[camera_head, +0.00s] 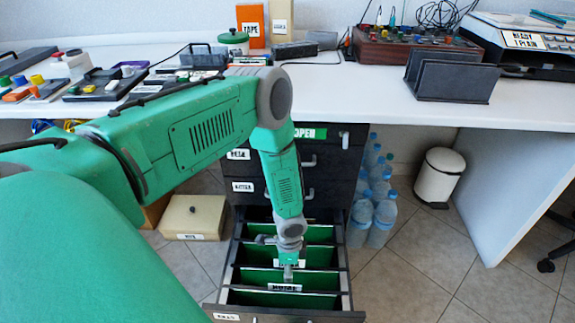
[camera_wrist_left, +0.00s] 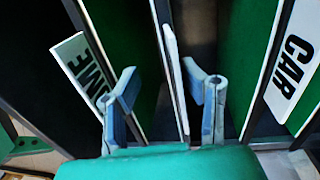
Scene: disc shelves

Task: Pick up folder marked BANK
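The open bottom drawer (camera_head: 228,274) holds several green hanging folders with white label tabs. The nearer tab in the head view reads HOME (camera_head: 284,287); the tab behind it is partly covered by my gripper. My left gripper (camera_head: 288,273) reaches down into the drawer. In the left wrist view the gripper (camera_wrist_left: 163,92) is open, with a folder tab (camera_wrist_left: 177,85) seen edge-on between its fingers. That tab's text cannot be read, so I cannot tell whether it is BANK. The HOME folder tab (camera_wrist_left: 82,72) is to the left and the CAR folder tab (camera_wrist_left: 293,76) to the right.
Closed drawers (camera_head: 316,160) are above the open one. Water bottles (camera_head: 383,219) and a white bin (camera_head: 439,177) stand to the right on the floor. A beige box (camera_head: 193,216) is to the left. The white desk (camera_head: 358,97) overhangs the drawers.

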